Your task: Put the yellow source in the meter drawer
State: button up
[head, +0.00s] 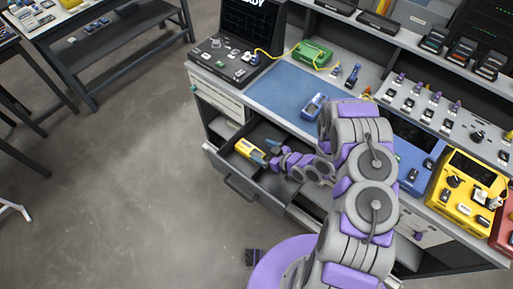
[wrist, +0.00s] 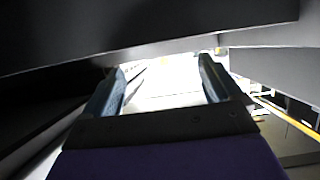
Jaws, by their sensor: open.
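The yellow source (head: 248,149) lies inside the pulled-out drawer (head: 228,180) under the bench, towards the drawer's left side in the head view. My gripper (head: 266,152) reaches into the drawer from the right, with its blue fingertips close beside the source's right end. Whether they touch it, I cannot tell. In the wrist view my gripper (wrist: 162,82) is open, its two blue fingers apart. A bright, washed-out pale area shows between and beyond them, and the source is not clearly recognisable there. Dark drawer walls surround the fingers.
A blue mat (head: 280,90) with a small blue device (head: 314,105) lies on the bench above the drawer. A green device (head: 311,55) with a yellow cable stands behind. A yellow meter box (head: 466,188) stands at the right. The floor left of the bench is clear.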

jog(key=shift+v, duration=1.1)
